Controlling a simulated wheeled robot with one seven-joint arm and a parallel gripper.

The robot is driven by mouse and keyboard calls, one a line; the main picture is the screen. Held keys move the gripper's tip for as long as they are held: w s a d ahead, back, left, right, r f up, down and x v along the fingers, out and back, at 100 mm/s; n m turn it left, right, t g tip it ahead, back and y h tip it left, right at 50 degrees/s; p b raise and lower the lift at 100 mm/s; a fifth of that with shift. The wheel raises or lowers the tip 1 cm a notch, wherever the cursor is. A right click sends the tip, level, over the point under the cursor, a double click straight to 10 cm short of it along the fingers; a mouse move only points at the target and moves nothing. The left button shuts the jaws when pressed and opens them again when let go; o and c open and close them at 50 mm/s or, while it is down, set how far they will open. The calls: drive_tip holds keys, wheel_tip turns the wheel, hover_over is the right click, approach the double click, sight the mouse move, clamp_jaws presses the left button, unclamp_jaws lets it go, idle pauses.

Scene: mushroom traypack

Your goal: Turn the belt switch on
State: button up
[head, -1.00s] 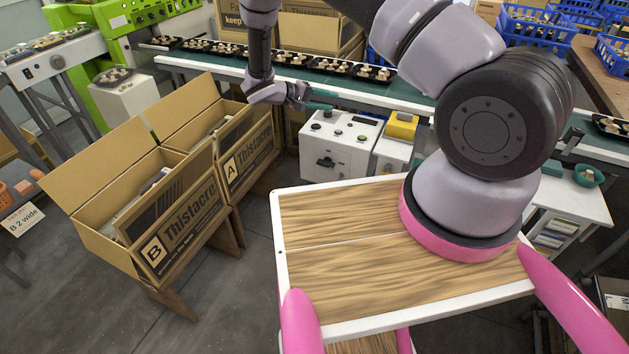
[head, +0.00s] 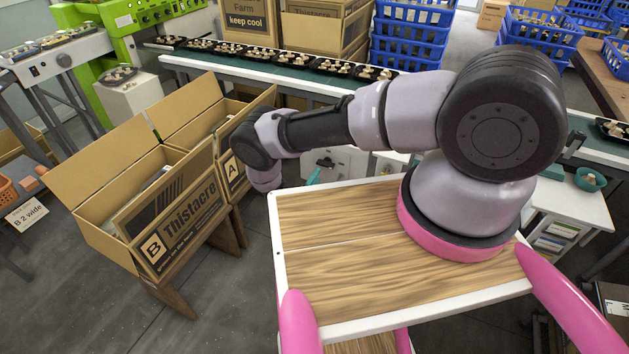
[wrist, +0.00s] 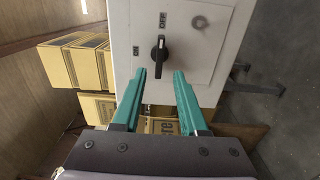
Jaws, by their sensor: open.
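The belt switch is a black rotary knob (wrist: 159,55) on a white control box (wrist: 205,65). Its long handle lines up with the OFF label in the wrist view; the ON label is to its left. The switch (head: 325,162) also shows on the box front in the head view. My gripper (wrist: 160,75) is open, with its teal fingers pointing at the panel. The handle's lower end appears between the fingertips; I cannot tell whether they touch it. In the head view my forearm hides the box top, and only a teal bit of the gripper (head: 313,176) shows.
Open cardboard boxes A (head: 232,170) and B (head: 155,248) stand left of my arm. The conveyor belt (head: 290,72) with several mushroom trays runs behind. My wood-topped base lies in front.

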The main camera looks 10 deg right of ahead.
sight(324, 166)
drive_tip(key=shift+x, duration=3.5)
clamp_jaws()
drive_tip(key=n, duration=0.3)
drive_tip(key=shift+n, duration=0.4)
drive_tip(key=n, duration=0.3)
drive_tip(key=shift+n, duration=0.4)
drive_tip(key=n, duration=0.5)
drive_tip(key=shift+s+n, duration=0.1)
drive_tip(key=shift+n, duration=0.8)
